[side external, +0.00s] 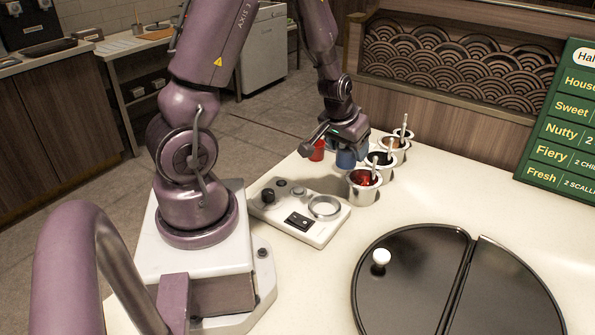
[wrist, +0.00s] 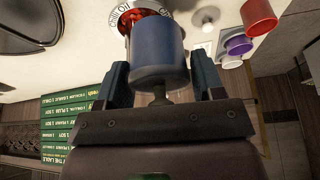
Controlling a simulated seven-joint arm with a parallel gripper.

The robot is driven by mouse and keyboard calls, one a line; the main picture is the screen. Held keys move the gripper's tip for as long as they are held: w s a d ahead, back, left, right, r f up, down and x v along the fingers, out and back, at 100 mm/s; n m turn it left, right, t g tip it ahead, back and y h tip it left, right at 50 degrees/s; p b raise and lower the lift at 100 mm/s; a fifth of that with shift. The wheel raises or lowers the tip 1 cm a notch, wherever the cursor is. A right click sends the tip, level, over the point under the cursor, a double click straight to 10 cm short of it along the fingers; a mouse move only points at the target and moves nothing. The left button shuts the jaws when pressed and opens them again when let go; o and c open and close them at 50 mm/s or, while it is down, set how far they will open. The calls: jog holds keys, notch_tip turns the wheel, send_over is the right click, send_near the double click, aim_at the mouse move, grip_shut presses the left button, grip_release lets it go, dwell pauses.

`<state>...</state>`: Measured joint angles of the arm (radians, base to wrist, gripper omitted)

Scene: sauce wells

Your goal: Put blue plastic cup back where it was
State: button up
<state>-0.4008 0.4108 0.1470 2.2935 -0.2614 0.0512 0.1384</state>
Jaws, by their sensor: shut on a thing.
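The blue plastic cup (wrist: 157,45) is between the two fingers of my gripper (wrist: 160,78), which is shut on it. In the side external view my gripper (side external: 349,150) holds the blue cup (side external: 345,159) just behind the nearest metal sauce well, beside a red cup (side external: 317,150). The "Chili Oil" label (wrist: 121,17) shows behind the held cup, which hides part of that well. I cannot tell whether the cup touches the counter.
Metal sauce wells with ladles (side external: 364,189) stand in a row right of my gripper. A control box with a ring (side external: 325,207) lies on the counter nearer my base. A round black lid (side external: 410,285) covers the front right. A green menu board (side external: 560,125) stands far right.

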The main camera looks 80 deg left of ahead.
jog(key=s+a+f+n+g+y, duration=0.1)
jog(key=s+a+f+n, duration=0.1)
jog(key=s+a+n, duration=0.35)
jog(key=s+a+f+n+g+y, duration=0.1)
jog(key=s+a+f+n, duration=0.15)
jog(key=a, duration=0.55)
jog(key=f, duration=0.6)
jog(key=shift+s+a+f, duration=0.15)
jog(key=shift+s+f, duration=0.2)
jog(key=shift+s, duration=0.05)
jog(key=o, duration=0.9)
jog(key=shift+f, duration=0.1)
